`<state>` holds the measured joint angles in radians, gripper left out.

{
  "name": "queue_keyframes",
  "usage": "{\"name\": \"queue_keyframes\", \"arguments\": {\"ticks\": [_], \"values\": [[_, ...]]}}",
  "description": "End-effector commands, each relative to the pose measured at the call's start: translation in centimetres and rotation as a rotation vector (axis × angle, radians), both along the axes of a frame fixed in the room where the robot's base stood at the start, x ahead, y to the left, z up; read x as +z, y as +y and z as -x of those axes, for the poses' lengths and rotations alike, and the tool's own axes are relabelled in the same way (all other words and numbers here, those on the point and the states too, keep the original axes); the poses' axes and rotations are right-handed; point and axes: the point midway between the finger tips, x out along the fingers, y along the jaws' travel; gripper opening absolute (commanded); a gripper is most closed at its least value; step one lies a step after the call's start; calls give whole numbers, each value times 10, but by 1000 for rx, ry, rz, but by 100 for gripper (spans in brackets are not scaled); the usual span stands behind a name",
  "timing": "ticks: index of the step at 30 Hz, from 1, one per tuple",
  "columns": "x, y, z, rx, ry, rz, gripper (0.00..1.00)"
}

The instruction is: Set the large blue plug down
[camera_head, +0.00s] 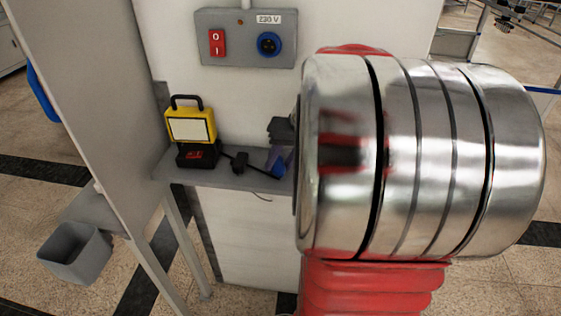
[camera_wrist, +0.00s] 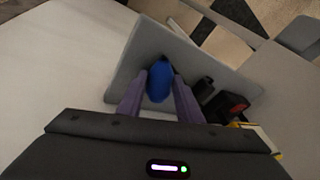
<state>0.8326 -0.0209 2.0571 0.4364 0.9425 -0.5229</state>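The large blue plug (camera_wrist: 159,82) sits between the purple fingers of my gripper (camera_wrist: 160,92) in the wrist view, and both fingertips appear to touch its sides. In the head view, a blue part of the plug (camera_head: 276,163) shows at the right end of the grey shelf (camera_head: 226,180), beside my gripper (camera_head: 284,150). My arm hides part of the gripper and the area to its right. The plug is over the shelf or on it; I cannot tell whether it touches the surface.
A yellow work lamp (camera_head: 190,125) and a small black plug (camera_head: 240,162) with cable are on the shelf, left of the gripper. Above is a grey 230 V box (camera_head: 243,55) with a red switch (camera_head: 217,43) and blue socket (camera_head: 269,43). A grey bin (camera_head: 75,252) is lower left.

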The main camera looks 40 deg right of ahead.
Motion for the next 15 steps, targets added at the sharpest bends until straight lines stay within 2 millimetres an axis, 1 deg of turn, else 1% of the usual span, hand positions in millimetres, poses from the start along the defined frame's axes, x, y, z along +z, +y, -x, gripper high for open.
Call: {"name": "queue_keyframes", "arguments": {"ticks": [2, 5, 15], "values": [[1, 0, 3, -1, 7, -2, 39], [12, -2, 6, -2, 4, -1, 39], [66, -7, 28, -2, 1, 1, 39]]}}
